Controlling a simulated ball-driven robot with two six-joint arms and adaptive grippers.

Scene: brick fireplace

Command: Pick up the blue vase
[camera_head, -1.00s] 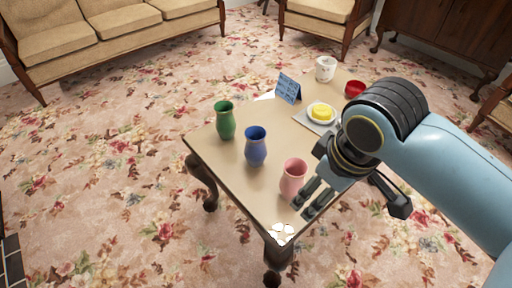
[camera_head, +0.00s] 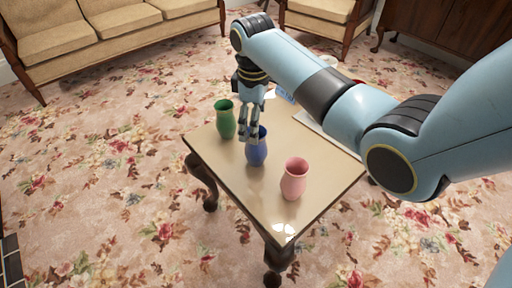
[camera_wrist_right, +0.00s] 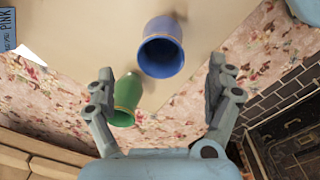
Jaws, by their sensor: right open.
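The blue vase (camera_head: 257,150) stands upright on the table (camera_head: 240,185), between the green vase (camera_head: 225,119) and the pink vase (camera_head: 295,179). My right gripper (camera_head: 249,140) is over the table at the blue vase and hides part of its rim. In the right wrist view the blue vase (camera_wrist_right: 161,50) shows its open mouth, ahead of and between the two spread fingers (camera_wrist_right: 163,88). The fingers are open and hold nothing. The green vase (camera_wrist_right: 126,98) shows beyond, near the left finger. My left gripper is not in view.
My right arm covers the back right of the table. A blue card (camera_head: 286,95) and a bit of a red item (camera_head: 358,82) show behind it. A sofa (camera_head: 100,40) and an armchair (camera_head: 325,20) stand beyond the patterned carpet.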

